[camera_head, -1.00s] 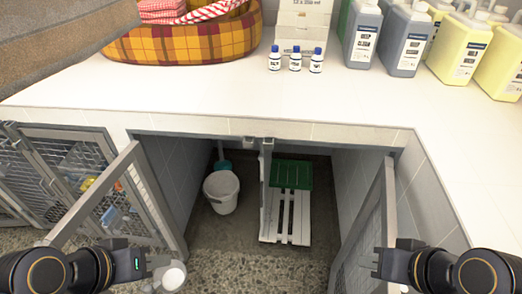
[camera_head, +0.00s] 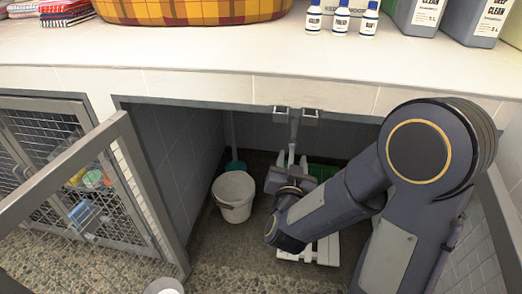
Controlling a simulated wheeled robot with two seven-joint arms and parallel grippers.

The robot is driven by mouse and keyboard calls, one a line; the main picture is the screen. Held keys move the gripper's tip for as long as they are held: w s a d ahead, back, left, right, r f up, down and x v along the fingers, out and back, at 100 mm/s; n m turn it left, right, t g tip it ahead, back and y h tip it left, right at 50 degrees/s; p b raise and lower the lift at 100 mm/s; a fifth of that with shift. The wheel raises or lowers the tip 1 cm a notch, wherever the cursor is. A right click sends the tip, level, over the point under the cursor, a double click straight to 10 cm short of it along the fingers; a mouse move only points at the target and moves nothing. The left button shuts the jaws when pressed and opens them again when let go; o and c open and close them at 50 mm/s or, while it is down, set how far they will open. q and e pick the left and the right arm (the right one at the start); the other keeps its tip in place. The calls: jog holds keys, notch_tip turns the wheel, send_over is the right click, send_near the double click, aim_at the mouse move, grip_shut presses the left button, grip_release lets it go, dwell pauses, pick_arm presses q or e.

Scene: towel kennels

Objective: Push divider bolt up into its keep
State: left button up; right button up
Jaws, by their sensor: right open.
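Two small metal brackets, which look like the keep (camera_head: 296,114), sit under the front edge of the counter, above the kennel opening. A narrow upright grey bar (camera_head: 293,140), apparently the divider with its bolt, hangs down between and below them. My right gripper (camera_head: 291,169) is inside the opening at this bar, below the brackets, with its fingers open. My wrist and forearm hide the lower part of the bar, so I cannot tell whether the fingers touch the bolt. My left gripper is out of view.
A white bucket (camera_head: 235,195) stands on the kennel floor left of my right arm. A pale slatted pallet (camera_head: 322,251) and a green mat (camera_head: 322,172) are partly hidden behind the arm. An open mesh door (camera_head: 130,175) stands at left. Bottles (camera_head: 340,18) line the counter.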

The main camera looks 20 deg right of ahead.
aim_at(292, 147)
jog(key=shift+w+a+f+h, duration=0.1)
jog(key=shift+w+f+h, duration=0.15)
jog(key=shift+h, duration=0.15)
jog(key=shift+w+r, duration=0.15)
jog(key=shift+w, duration=0.1)
jog(key=x, duration=0.7)
jog(key=shift+r+b, duration=0.1)
jog(key=shift+b, duration=0.3)
grip_shut()
